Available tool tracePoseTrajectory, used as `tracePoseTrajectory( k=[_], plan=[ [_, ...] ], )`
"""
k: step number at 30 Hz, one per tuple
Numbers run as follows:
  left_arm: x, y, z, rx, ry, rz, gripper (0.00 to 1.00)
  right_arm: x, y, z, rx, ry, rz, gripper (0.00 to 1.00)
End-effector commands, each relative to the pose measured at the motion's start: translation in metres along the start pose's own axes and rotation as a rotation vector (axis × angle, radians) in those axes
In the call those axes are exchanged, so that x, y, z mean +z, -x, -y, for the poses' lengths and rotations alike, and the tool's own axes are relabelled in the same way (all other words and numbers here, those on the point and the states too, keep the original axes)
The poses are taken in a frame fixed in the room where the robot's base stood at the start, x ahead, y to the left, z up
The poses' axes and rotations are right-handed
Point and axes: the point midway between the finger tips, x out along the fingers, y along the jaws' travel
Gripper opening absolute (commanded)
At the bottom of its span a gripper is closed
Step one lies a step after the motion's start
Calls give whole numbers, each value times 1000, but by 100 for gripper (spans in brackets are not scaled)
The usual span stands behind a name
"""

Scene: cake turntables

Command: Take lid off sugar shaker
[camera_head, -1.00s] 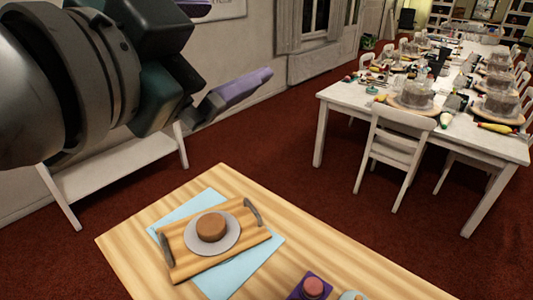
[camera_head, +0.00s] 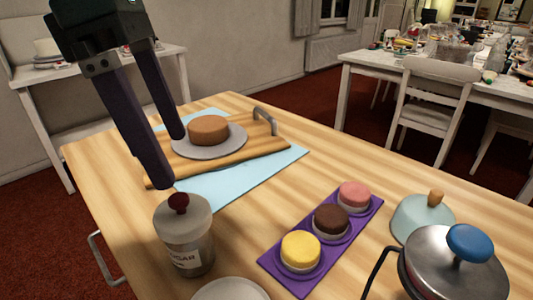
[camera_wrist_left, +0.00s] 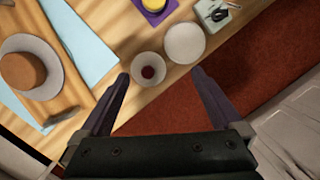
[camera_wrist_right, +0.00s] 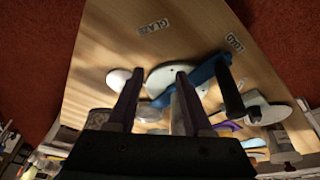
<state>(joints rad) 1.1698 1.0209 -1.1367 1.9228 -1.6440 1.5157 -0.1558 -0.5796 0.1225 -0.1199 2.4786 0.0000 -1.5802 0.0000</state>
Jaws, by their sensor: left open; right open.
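The sugar shaker (camera_head: 188,247) stands upright at the table's near left, a grey jar with a "SUGAR" label. Its grey lid (camera_head: 197,212), with a dark red knob, is on it. My left gripper (camera_head: 169,162) is open and empty, pointing down, its fingers just above and behind the knob. In the left wrist view, the shaker lid (camera_wrist_left: 148,61) and knob show from above, between the open fingertips (camera_wrist_left: 161,74) and nearer the left one. My right gripper (camera_wrist_right: 158,75) is open in the right wrist view, over the table side; nothing is clearly held. It is out of the head view.
A white plate (camera_head: 231,290) stands right beside the shaker. A purple tray (camera_head: 317,250) holds three round cakes. A wooden tray (camera_head: 265,152) with a brown cake lies behind.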

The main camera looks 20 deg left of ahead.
Motion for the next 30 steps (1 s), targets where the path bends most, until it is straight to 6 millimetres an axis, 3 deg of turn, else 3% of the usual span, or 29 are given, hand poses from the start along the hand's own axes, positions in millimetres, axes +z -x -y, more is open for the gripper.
tracePoseTrajectory(
  k=[1, 5, 17, 24, 30],
  plan=[
    [-14, -7, -10, 34, 9, -44, 100, 4, -12, 0, 0, 0, 0, 51],
    [-29, -12, -20, 64, 21, -101, 100, 4, -14, 1, 0, 0, -1, 51],
    [-30, -58, -22, 61, 20, -100, 100, 4, -12, 1, -1, -1, -1, 51],
    [-31, -95, -25, 60, 20, -99, 100, 4, -13, 1, -2, -2, -2, 51],
    [-31, -101, -26, 62, 19, -96, 100, 4, -13, 2, -3, -3, -2, 51]
  ],
)
